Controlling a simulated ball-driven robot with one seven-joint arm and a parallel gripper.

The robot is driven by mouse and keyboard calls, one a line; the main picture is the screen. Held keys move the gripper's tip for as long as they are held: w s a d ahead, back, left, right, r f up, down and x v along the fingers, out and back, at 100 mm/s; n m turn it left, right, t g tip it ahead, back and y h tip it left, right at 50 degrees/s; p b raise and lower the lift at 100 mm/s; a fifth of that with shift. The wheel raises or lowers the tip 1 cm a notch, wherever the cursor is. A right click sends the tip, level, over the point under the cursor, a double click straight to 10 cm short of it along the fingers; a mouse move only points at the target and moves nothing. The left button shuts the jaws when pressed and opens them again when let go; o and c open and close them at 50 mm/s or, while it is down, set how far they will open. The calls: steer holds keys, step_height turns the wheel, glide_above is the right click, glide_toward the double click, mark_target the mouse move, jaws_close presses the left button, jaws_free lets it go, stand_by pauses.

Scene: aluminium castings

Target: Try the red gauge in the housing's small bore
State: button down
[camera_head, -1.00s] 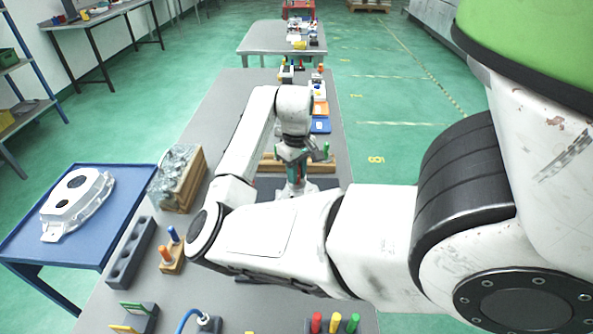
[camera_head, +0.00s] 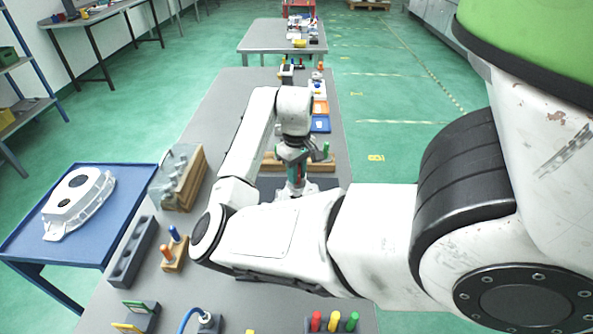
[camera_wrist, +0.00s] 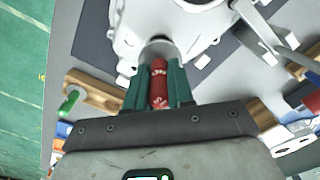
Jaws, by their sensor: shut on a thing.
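My gripper (camera_wrist: 159,80) is shut on the red gauge (camera_wrist: 158,88), which stands between its green fingers in the wrist view. The gauge's far end is at the rim of a round opening in the white housing (camera_wrist: 128,40); I cannot tell whether it is inside the opening. Part of the housing is cut off by the top of the wrist view. In the head view my gripper (camera_head: 296,160) is over the long grey table, and my arm hides most of what lies under it.
A wooden block (camera_wrist: 95,92) with a green-tipped piece lies left of the housing in the wrist view. A blue cart (camera_head: 105,245) with another white casting (camera_head: 85,192) stands at left. A dark holder (camera_head: 335,326) with coloured pegs is in front.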

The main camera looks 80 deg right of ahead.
steer(key=shift+f+b, duration=0.35)
steer(key=shift+f, duration=0.85)
stand_by(1.2)
steer(key=shift+r, duration=0.15)
steer(key=shift+r+p, duration=1.05)
steer(key=shift+p, duration=0.3)
steer(key=shift+r, duration=1.9)
